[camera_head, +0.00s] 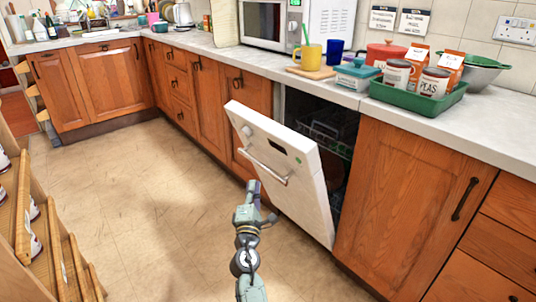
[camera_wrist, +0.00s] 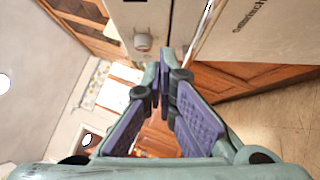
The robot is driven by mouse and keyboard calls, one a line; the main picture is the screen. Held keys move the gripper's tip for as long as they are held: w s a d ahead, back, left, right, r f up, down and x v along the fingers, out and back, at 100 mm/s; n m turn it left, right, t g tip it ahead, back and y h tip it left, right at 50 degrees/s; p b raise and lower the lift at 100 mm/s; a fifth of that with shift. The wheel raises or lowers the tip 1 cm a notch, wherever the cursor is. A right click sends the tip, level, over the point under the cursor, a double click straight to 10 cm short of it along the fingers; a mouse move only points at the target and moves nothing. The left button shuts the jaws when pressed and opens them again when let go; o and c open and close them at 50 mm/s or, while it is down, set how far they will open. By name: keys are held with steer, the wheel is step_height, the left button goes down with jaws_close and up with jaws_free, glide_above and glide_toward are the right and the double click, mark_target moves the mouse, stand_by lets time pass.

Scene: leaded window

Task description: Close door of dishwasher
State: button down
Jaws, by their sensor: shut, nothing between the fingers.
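The white dishwasher door (camera_head: 290,178) is part-way open in the head view. It leans outward from the cabinet row, with its top edge away from the counter. A pale bar handle (camera_head: 265,168) and a round knob (camera_head: 247,131) are on its front. The dark dishwasher interior (camera_head: 305,108) with a rack shows behind it. My gripper (camera_head: 253,187) is in front of the door, low and left of its middle; whether it touches cannot be told. In the wrist view my gripper (camera_wrist: 168,72) has its purple-padded fingers together and empty, with a pale panel and knob (camera_wrist: 143,41) beyond.
Wooden cabinets (camera_head: 412,205) flank the dishwasher. The counter above holds a green tray (camera_head: 418,100) with jars and cartons, a yellow mug (camera_head: 311,56) and a microwave (camera_head: 262,24). A wooden shelf unit (camera_head: 40,230) stands at the left. The tiled floor (camera_head: 150,190) between is clear.

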glide_toward(266, 146)
steer(key=w+a, duration=0.2)
steer(key=a, duration=0.1)
steer(key=w+d, duration=0.1)
steer(key=w+d+r+p, duration=0.1)
steer(key=d, duration=0.1)
steer(key=shift+w+d+r, duration=0.1)
steer(key=shift+w+r, duration=0.05)
steer(key=shift+w, duration=0.15)
